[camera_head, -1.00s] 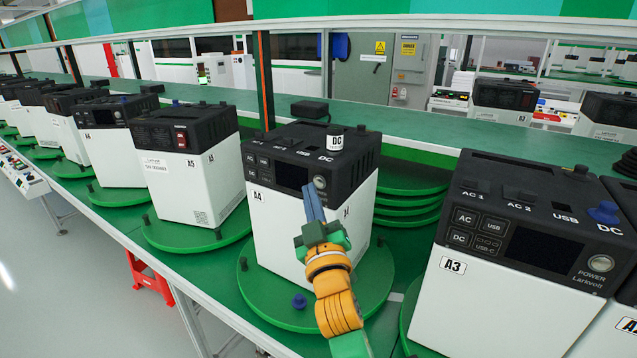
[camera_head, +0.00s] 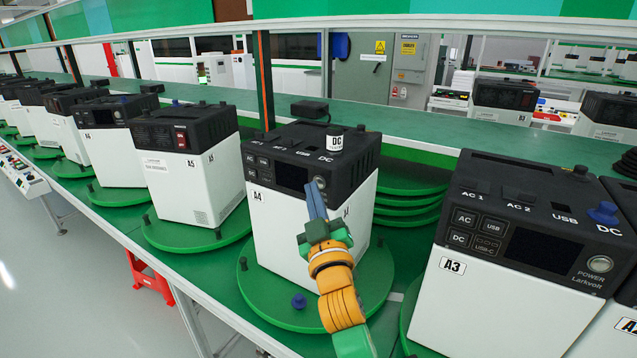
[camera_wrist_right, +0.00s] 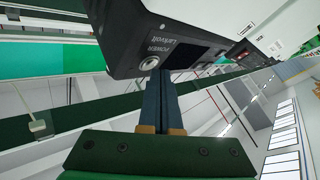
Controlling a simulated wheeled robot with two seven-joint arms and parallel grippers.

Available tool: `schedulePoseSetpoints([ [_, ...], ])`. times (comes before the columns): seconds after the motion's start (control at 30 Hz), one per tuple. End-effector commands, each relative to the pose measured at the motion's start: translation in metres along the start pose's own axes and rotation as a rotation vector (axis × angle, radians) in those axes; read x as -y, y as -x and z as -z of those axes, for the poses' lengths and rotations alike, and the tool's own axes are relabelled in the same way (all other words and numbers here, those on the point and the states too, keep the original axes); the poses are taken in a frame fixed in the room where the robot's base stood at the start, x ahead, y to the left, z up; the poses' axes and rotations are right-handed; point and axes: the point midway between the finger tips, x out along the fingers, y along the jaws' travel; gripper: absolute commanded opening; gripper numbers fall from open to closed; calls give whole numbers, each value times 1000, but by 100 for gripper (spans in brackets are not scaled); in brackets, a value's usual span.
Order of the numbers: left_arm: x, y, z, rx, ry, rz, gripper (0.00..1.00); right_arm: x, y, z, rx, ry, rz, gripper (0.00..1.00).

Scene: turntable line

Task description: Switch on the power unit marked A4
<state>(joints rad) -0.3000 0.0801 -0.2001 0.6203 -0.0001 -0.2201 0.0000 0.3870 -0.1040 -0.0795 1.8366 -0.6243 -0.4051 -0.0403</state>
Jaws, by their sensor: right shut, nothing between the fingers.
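The power unit A4 (camera_head: 285,225) is a white box with a black top, standing on a green turntable (camera_head: 262,305). Its label A4 (camera_head: 257,197) is on the front face, and its display (camera_head: 291,177) is dark. Its round POWER button (camera_head: 320,183) is at the right of the front panel; it also shows in the right wrist view (camera_wrist_right: 149,63). My right gripper (camera_head: 314,186) is shut and empty, its blue fingertips right at the button. In the right wrist view the fingertips (camera_wrist_right: 160,74) are just beside it; I cannot tell whether they touch. My left gripper is not in view.
Unit A3 (camera_head: 500,300) stands close on the right, and unit A5 (camera_head: 180,185) on the left. A DC-marked cylinder (camera_head: 335,139) stands on top of A4. A blue knob (camera_head: 299,301) is on A4's turntable. Stacked green discs (camera_head: 410,203) lie behind.

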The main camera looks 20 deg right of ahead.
Motion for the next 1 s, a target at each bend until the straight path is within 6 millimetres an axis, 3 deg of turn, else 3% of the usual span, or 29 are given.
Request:
schedulePoseSetpoints([
  [1.0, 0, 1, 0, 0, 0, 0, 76, -4, -5, -4, 0, 0, 0, 0],
])
